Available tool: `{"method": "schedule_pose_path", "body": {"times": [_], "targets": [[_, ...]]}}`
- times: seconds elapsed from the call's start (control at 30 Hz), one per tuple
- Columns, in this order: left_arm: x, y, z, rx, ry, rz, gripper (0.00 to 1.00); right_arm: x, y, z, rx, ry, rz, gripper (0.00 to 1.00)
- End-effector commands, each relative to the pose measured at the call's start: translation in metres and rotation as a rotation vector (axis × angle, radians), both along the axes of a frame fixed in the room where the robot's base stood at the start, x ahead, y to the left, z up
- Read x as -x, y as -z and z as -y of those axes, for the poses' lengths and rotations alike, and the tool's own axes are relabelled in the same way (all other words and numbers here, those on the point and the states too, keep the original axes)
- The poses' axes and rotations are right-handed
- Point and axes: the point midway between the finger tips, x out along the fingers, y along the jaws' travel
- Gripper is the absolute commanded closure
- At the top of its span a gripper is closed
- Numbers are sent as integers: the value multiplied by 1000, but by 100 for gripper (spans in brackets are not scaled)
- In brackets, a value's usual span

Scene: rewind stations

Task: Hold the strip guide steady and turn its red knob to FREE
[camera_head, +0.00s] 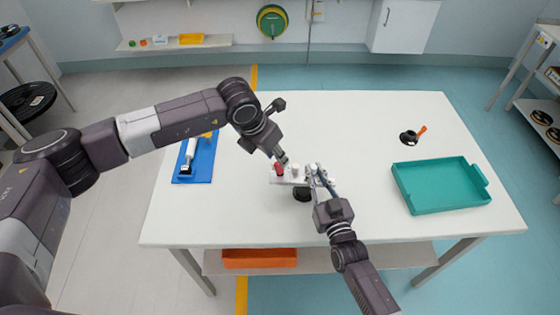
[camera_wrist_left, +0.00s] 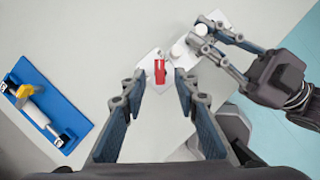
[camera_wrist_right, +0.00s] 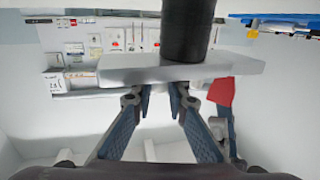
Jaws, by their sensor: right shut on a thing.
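The strip guide is a small white plate (camera_head: 287,180) with white rollers, above the middle of the table. Its red knob (camera_head: 279,169) is at the left end and shows from above in the left wrist view (camera_wrist_left: 160,71). Its label is too small to read. My right gripper (camera_head: 317,170) is shut on the strip guide's edge. In the right wrist view its fingertips meet the plate (camera_wrist_right: 180,71), near a dark post (camera_wrist_right: 187,30). My left gripper (camera_head: 281,158) is open over the knob. In the left wrist view the knob shows between and beyond its fingertips (camera_wrist_left: 158,84).
A teal tray (camera_head: 440,207) stands at the right. A black item with an orange handle (camera_head: 409,137) sits behind it. The table front (camera_head: 240,225) is clear.

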Motion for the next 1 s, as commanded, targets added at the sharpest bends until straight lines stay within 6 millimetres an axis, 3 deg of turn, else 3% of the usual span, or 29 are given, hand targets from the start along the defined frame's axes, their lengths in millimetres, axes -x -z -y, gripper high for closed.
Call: {"method": "schedule_pose_path", "body": {"times": [0.23, 0.67, 0.9, 1.0], "targets": [[-11, 35, 9, -1, 0, -1, 72, 0, 0, 0, 0, 0, 0, 100], [-14, 43, 11, 0, 2, 1, 72, 0, 0, 0, 0, 1, 0, 100], [-14, 43, 11, 0, 1, 1, 98, 0, 0, 0, 0, 1, 0, 100], [-14, 43, 11, 0, 1, 1, 100, 0, 0, 0, 0, 1, 0, 100]]}}
